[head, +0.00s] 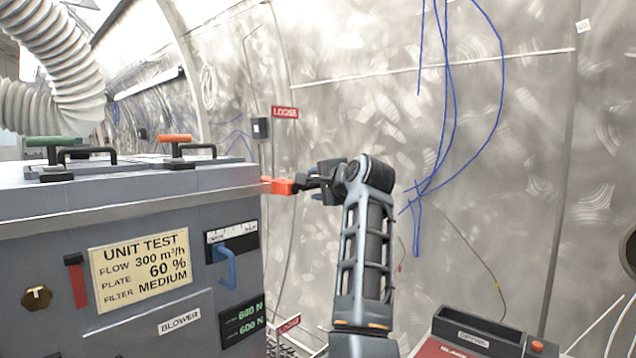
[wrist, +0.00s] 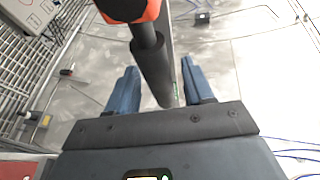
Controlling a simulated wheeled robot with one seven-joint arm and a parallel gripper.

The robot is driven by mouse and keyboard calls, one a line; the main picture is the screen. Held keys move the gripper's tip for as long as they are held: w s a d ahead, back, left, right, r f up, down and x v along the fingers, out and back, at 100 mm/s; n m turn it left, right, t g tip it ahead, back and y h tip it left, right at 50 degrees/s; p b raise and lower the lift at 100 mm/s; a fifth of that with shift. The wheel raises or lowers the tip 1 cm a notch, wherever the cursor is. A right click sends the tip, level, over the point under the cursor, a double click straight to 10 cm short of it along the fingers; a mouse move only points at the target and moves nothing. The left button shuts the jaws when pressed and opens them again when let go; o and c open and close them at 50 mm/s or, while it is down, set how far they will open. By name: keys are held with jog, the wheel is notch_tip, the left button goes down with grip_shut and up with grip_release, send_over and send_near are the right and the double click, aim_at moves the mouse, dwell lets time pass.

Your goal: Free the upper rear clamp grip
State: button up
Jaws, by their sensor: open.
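A clamp grip (wrist: 150,65), a black cylinder with an orange collar (wrist: 150,12), runs down between my fingers in the wrist view. In the head view its orange part (head: 279,186) sticks out from the right side of the grey blower unit, near the top edge. My gripper (wrist: 160,80) is open, with one blue finger on each side of the black cylinder. Gaps show between the fingers and the cylinder; contact deeper in is hidden. In the head view my gripper (head: 318,184) is right of the orange part. The clamp's mounting is hidden behind the unit's edge.
The blower unit (head: 150,200) fills the left, with a green handle (head: 50,142) and an orange handle (head: 174,138) on top. Red LOOSE labels (head: 285,112) show beyond it. Blue cables (head: 447,120) hang at the wall. A red-and-black box (head: 475,335) stands at lower right.

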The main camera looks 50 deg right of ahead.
jog(key=shift+w, duration=0.15)
jog(key=shift+c, duration=0.4)
grip_shut()
